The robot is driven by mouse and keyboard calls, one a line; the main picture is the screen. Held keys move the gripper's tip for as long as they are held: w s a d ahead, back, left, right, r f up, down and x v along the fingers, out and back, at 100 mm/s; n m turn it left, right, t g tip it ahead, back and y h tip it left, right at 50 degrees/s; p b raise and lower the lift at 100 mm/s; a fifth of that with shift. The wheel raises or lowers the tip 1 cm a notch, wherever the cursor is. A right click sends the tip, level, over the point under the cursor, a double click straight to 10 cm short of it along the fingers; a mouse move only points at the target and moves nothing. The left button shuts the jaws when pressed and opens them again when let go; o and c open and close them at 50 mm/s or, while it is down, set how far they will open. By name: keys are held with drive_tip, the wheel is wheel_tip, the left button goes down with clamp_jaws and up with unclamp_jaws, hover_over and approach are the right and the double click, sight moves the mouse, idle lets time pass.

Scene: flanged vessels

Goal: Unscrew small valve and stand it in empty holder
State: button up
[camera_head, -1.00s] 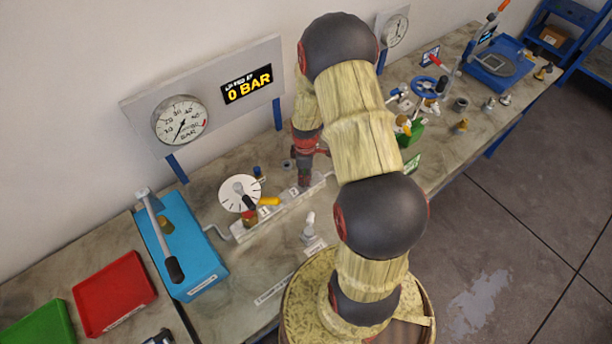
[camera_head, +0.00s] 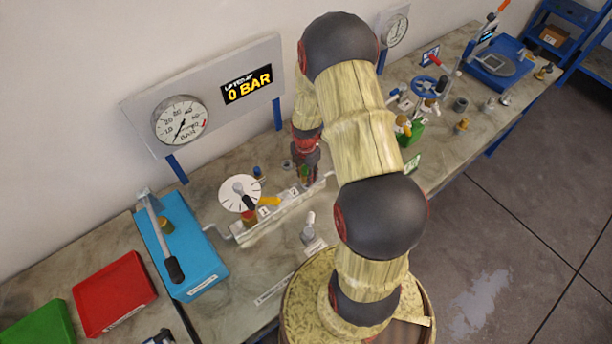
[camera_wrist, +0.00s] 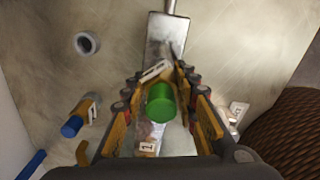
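A green-topped cylinder, likely the small valve (camera_wrist: 161,102), stands between my gripper's fingers in the wrist view.
A blue-capped piece (camera_wrist: 72,126) stands behind the bar. A grey fitting (camera_head: 308,226) stands in front. A blue pump (camera_head: 190,250) is farther left. My arm hides part of the bench.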

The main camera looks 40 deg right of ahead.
drive_tip(key=o, duration=0.4)
drive_tip(key=shift+s, duration=0.1)
wheel_tip(320, 180, up, 12)
drive_tip(key=shift+f, duration=0.1)
idle(0.5)
drive_tip(key=shift+c, duration=0.4)
